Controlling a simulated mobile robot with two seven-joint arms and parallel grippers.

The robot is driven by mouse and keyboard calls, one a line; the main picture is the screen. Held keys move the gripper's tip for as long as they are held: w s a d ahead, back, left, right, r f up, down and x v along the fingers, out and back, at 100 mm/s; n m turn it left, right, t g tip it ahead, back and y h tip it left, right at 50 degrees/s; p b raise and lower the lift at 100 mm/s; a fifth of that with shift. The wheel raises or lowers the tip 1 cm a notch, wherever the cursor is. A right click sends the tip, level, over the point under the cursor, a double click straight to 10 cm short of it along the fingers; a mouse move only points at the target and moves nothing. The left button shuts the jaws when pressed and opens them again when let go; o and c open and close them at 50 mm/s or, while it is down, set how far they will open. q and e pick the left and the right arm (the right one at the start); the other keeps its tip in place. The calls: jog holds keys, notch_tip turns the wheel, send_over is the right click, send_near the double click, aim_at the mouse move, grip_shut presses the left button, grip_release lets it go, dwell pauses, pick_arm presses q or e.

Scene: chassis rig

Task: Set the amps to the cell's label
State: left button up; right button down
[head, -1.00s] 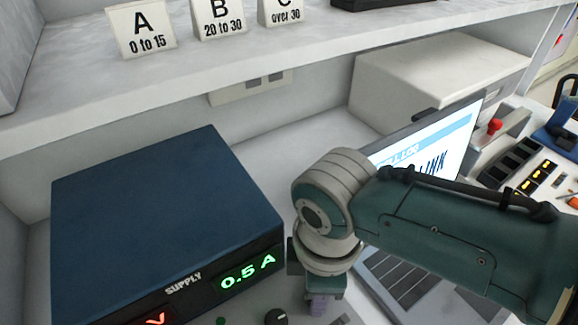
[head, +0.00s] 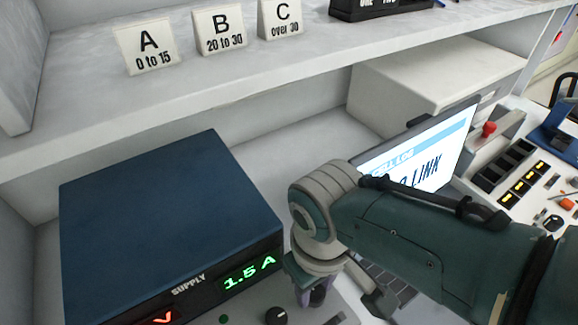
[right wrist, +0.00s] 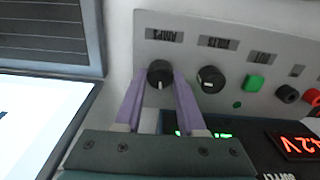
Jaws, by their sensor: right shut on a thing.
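The dark blue supply (head: 165,215) stands at the lower left in the head view. Its green amps display (head: 249,272) reads 1.5 A. My right gripper (head: 312,295) is down at the panel right of the supply; its tips are hard to see there. In the right wrist view its two purple fingers (right wrist: 160,86) are shut on the black amps knob (right wrist: 159,72), one on each side. The knob's white pointer shows between them. The amps label (right wrist: 165,35) appears upside down above. No cell label can be read. My left gripper is not in view.
The volts knob (right wrist: 210,79) sits close beside the amps knob, then a green button (right wrist: 254,82) and terminals (right wrist: 288,93). A laptop (head: 425,160) stands right of the supply, behind my right arm. Cards A (head: 147,47), B (head: 220,31) and C (head: 281,18) stand on the shelf.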

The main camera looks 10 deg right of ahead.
aim_at(314, 291)
jog(key=m, duration=0.5)
jog(key=shift+m, duration=1.3)
jog(key=c, duration=0.5)
grip_release()
notch_tip(314, 291, up, 10)
jog(key=p, duration=0.7)
jog(key=shift+p, duration=0.35)
